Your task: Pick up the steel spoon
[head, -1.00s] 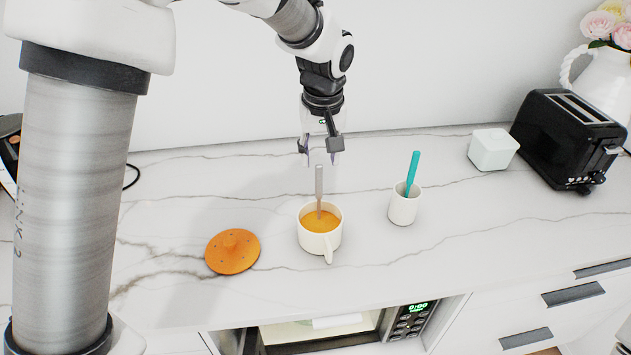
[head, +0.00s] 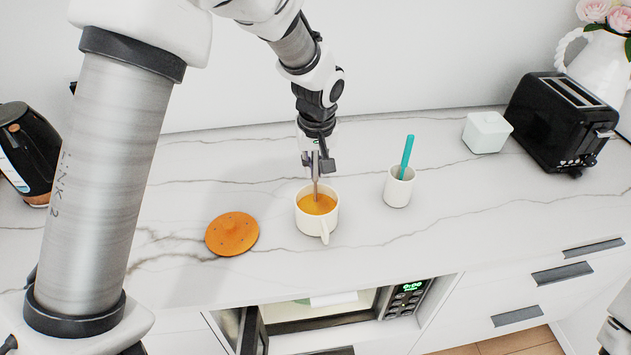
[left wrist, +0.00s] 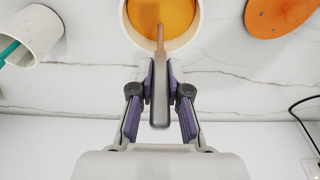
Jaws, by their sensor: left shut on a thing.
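The steel spoon (head: 315,170) stands upright in a white mug (head: 318,225) of orange liquid, its lower end hidden in the liquid. My left gripper (head: 318,162) is above the mug, shut on the spoon's handle. In the left wrist view the spoon's handle (left wrist: 160,85) lies between the two purple-padded fingers (left wrist: 160,92), and the mug's rim (left wrist: 199,25) is just beyond them. My right gripper is not clearly in view; only a bit of white and dark arm shows at the lower right edge.
An orange lid (head: 232,234) lies left of the mug. A white cup (head: 398,188) with a teal-handled utensil (head: 407,155) stands to the right. A white box (head: 487,132), black toaster (head: 562,120) and black kettle (head: 28,150) are farther off. An open microwave (head: 330,318) sits below the counter.

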